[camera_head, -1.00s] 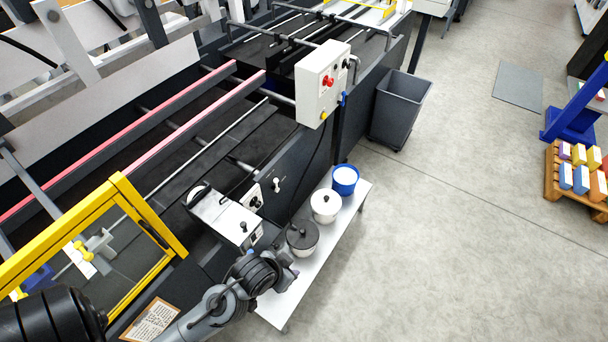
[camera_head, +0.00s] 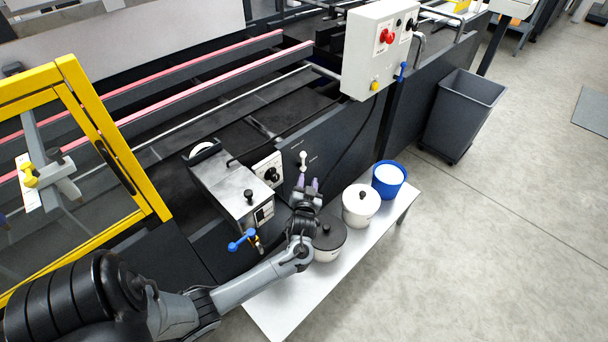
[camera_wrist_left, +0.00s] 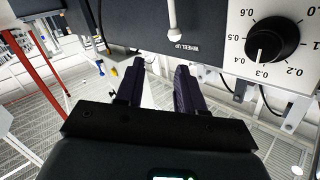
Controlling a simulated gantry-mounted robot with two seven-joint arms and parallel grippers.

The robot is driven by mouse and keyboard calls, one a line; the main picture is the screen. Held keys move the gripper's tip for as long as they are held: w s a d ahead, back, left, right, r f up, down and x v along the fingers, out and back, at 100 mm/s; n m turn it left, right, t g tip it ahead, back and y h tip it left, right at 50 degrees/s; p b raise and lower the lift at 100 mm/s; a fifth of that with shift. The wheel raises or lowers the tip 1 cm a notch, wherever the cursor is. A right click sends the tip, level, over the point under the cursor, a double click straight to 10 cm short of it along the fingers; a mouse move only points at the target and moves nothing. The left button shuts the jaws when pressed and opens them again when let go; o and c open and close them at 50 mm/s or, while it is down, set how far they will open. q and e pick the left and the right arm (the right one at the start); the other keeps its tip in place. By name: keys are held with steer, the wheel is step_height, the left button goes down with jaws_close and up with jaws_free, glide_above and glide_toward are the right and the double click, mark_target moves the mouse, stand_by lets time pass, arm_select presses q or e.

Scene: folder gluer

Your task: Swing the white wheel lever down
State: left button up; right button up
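The white wheel lever (camera_head: 303,160) is a small white-knobbed lever on the dark side panel (camera_head: 325,140) of the machine. In the left wrist view the lever (camera_wrist_left: 174,24) hangs in from the top edge, with its round end beside the label "WHEEL UP", which appears upside down. My left gripper (camera_head: 308,185) is just below the lever in the head view. In the left wrist view its two dark purple fingers (camera_wrist_left: 160,72) are apart with nothing between them; the lever's end lies beyond the fingertips. My right gripper is not in view.
A dial (camera_wrist_left: 272,40) on a white plate is right of the lever. The metal glue box (camera_head: 230,185) with a blue-handled valve (camera_head: 242,240) is left. Pots (camera_head: 360,205) and a blue tub (camera_head: 389,180) stand on a white bench below. A control box (camera_head: 375,50) juts out above.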

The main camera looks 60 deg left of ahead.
mark_target(303, 157)
arm_select(q)
steer(key=shift+n+y, duration=0.3)
steer(key=shift+y, duration=0.6)
steer(key=b+x, duration=0.1)
steer(key=x, duration=0.3)
steer(key=s+f+b+x, duration=0.1)
steer(key=b+x, duration=0.1)
steer(key=x, duration=0.2)
steer(key=a+b+x, duration=0.1)
steer(key=b+x, duration=0.1)
steer(key=x, duration=0.2)
steer(key=shift+a+f, duration=0.3)
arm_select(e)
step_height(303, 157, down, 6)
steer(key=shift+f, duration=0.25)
arm_select(q)
steer(key=shift+c, duration=0.3)
jaws_close()
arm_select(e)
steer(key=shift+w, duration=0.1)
